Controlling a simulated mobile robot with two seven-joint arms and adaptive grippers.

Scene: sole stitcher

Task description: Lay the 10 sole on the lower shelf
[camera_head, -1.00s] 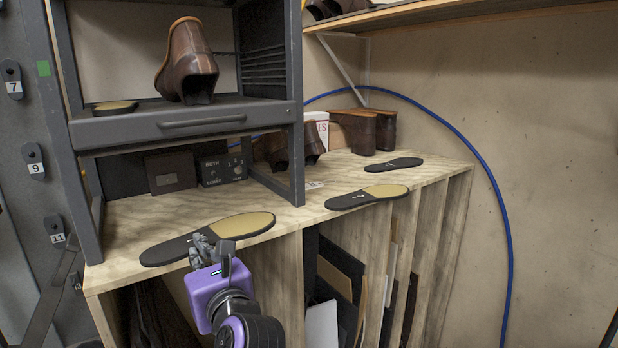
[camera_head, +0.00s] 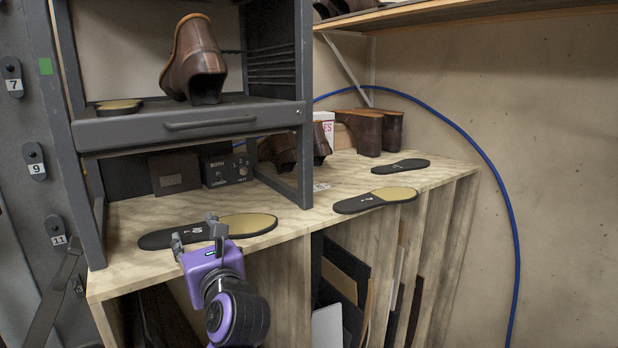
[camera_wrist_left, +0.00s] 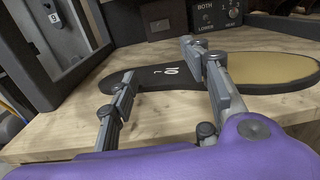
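A long sole (camera_head: 247,225), black with a tan half and a white mark that looks like 10, lies flat on the wooden bench top near its front edge. It also shows in the left wrist view (camera_wrist_left: 270,72). My left gripper (camera_head: 195,231) is open at the black part of this sole, its fingers apart and nothing visibly clamped. In the left wrist view the open fingers (camera_wrist_left: 157,62) reach toward the black part; contact cannot be told. A dark grey shelf (camera_head: 110,130) with a handle holds a brown boot (camera_head: 194,62) and a small tan-topped piece (camera_head: 118,106). My right gripper is not in view.
Two other soles, one black and tan (camera_head: 375,200) and one black (camera_head: 400,166), lie to the right on the bench. Brown boots (camera_head: 367,133), a dark box (camera_head: 175,172) and a switch box (camera_head: 228,170) stand behind. Rack posts (camera_head: 305,100) flank the shelf.

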